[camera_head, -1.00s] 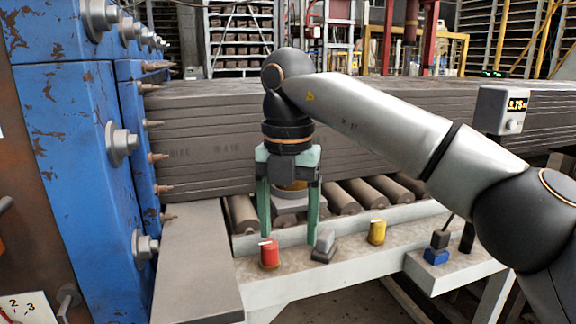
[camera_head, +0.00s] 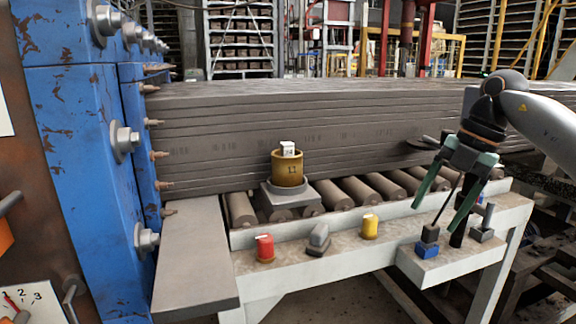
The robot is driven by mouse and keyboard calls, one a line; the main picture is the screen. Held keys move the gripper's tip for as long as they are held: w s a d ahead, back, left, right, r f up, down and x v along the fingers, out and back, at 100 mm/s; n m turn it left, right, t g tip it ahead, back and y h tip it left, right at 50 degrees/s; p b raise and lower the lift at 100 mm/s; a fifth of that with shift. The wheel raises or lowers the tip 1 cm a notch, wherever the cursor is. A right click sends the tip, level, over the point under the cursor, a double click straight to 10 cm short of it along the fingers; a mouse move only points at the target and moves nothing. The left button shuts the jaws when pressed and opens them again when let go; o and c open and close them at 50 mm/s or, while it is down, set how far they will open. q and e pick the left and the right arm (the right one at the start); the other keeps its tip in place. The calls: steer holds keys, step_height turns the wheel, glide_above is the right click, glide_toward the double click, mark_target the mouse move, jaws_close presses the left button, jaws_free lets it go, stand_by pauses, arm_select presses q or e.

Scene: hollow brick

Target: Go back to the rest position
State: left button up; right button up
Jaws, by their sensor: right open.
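My right gripper (camera_head: 440,200) is at the right of the head view, pointing down and to the left. Its two green fingers are spread apart with no object held between them. It is above the right end of the bench, and its fingers overlap the thin stem of the blue-based switch (camera_head: 428,249) in the picture. Whether they touch it, I cannot tell. My right arm (camera_head: 550,118) comes in from the right edge. My left gripper is not in view.
A brass cylinder (camera_head: 288,172) with a white block on top stands on a grey pedestal by the rollers (camera_head: 340,194). A red knob (camera_head: 265,247), grey switch (camera_head: 319,238) and yellow knob (camera_head: 370,226) line the bench. A blue machine (camera_head: 75,150) stands left.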

steer(key=s+a+f+m+t+y, duration=0.1)
steer(key=s+a+f+t+y, duration=0.15)
steer(key=a+f+y, duration=1.5)
steer(key=s+d+f+m+t+h, duration=0.3)
steer(key=d+f+m+t+h, duration=0.15)
steer(key=f+m+h, duration=0.45)
steer(key=s+d+f+m+t+h, duration=0.35)
steer(key=f+m+t+h, duration=0.2)
steer(key=f, duration=0.55)
steer(key=s+d+f+m+g+h, duration=0.2)
steer(key=s+d+f, duration=0.35)
steer(key=s, duration=0.35)
steer(key=s+d+f+m+g+h, duration=0.2)
steer(key=s+d+f+g+h, duration=0.15)
steer(key=s+f, duration=0.4)
steer(key=a+r+m+t+y, duration=0.15)
steer(key=a+m, duration=0.35)
steer(key=a, duration=0.6)
step_height(320, 180, up, 8)
steer(key=s+d+p, duration=0.1)
steer(key=p, duration=0.8)
steer(key=shift+d+r, duration=0.25)
steer(key=shift+d, duration=0.05)
